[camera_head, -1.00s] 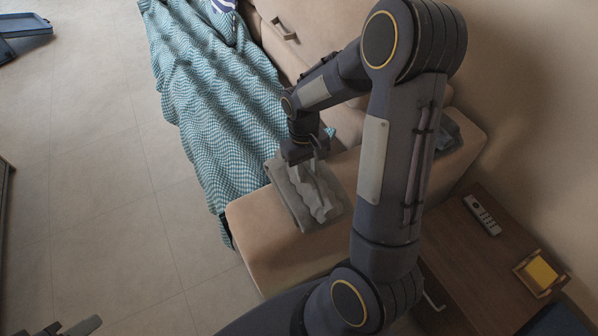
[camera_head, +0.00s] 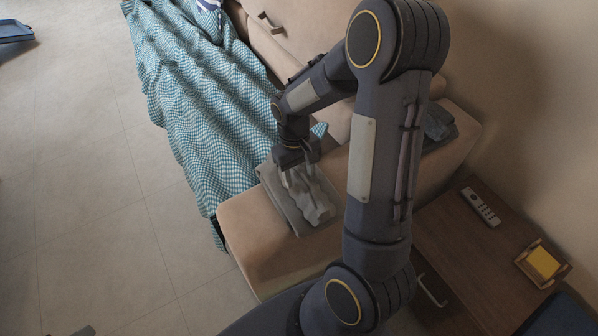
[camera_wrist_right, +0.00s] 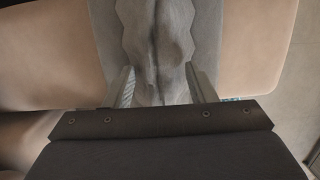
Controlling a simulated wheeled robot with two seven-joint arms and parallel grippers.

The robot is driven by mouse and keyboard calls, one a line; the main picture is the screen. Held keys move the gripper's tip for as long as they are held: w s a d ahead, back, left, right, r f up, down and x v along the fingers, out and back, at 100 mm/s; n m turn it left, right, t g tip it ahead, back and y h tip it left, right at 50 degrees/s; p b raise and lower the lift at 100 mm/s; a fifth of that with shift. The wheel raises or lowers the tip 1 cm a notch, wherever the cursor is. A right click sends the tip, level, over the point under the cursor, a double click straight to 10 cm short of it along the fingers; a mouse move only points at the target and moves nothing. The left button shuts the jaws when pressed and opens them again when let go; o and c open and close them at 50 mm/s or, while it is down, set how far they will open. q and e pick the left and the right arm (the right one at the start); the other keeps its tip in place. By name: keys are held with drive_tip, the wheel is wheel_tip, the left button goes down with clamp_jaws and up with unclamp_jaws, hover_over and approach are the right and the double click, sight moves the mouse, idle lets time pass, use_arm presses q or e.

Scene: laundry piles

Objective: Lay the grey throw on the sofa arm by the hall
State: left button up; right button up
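The grey throw (camera_head: 308,196) lies crumpled, with a raised wavy ridge, on top of the beige sofa arm (camera_head: 262,232). A flatter, darker grey layer shows under it; I cannot tell whether it is part of the throw. My right gripper (camera_head: 298,176) is just over the throw's far end, pointing down. In the right wrist view its two fingers (camera_wrist_right: 160,88) stand wide apart on either side of the throw's ridge (camera_wrist_right: 157,40); it looks open. Only a dark tip of my left gripper (camera_head: 84,331) shows at the bottom left edge.
A teal checked blanket (camera_head: 195,100) drapes over the seat to the floor. A dark folded cloth (camera_head: 438,125) lies on the arm's back end. The wooden side table (camera_head: 455,245) holds a remote (camera_head: 481,207) and a yellow notepad in a holder (camera_head: 543,263).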

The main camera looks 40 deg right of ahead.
drive_tip(key=shift+r, duration=0.25)
wheel_tip(320, 180, up, 12)
drive_tip(key=w+p, duration=0.2)
drive_tip(key=p, duration=0.1)
drive_tip(key=s+a+r+t+y, duration=0.1)
drive_tip(key=s+a+r+t, duration=0.2)
drive_tip(key=s+a, duration=0.2)
drive_tip(key=s+a+r+t+y, duration=0.2)
drive_tip(key=s+a+r+t, duration=0.1)
drive_tip(key=s, duration=0.8)
drive_tip(key=shift+s+a+r+t+y, duration=0.25)
drive_tip(key=shift+a+t, duration=0.45)
drive_tip(key=shift+a, duration=0.55)
